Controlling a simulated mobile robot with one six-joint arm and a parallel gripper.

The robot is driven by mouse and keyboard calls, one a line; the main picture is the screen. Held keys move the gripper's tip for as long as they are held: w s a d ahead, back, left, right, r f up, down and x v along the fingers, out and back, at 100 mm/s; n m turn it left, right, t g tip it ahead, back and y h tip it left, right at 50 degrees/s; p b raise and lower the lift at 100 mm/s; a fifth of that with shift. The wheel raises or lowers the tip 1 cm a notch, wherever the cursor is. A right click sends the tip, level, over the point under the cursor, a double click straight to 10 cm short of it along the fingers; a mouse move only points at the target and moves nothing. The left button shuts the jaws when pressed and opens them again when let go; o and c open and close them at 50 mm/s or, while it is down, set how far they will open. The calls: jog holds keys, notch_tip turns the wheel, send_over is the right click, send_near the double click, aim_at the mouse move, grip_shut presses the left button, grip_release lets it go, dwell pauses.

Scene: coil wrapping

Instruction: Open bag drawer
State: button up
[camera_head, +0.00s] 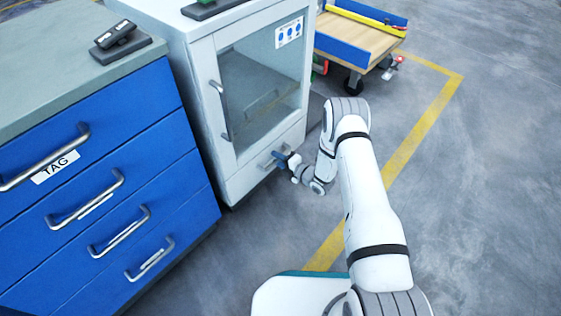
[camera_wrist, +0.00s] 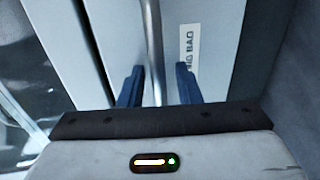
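The bag drawer (camera_head: 250,173) is the low white front under the glass door of the white cabinet. It looks closed. Its metal bar handle (camera_head: 267,163) also shows in the wrist view (camera_wrist: 153,40), beside a white label (camera_wrist: 188,55) whose readable part ends in "BAG". My gripper (camera_head: 282,158) is at this handle. In the wrist view its two blue fingers (camera_wrist: 159,88) stand on either side of the bar, with a gap visible on both sides. The fingers are open around the handle and do not appear to grip it. The fingertips' far ends are partly hard to see.
The cabinet's glass door (camera_head: 262,85) above is closed. A blue drawer unit (camera_head: 100,185) with several handles and a TAG label stands at the left. A wooden cart (camera_head: 355,42) is behind. Grey floor (camera_head: 480,180) with yellow lines is free at the right.

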jog(key=shift+c, duration=0.3)
grip_shut()
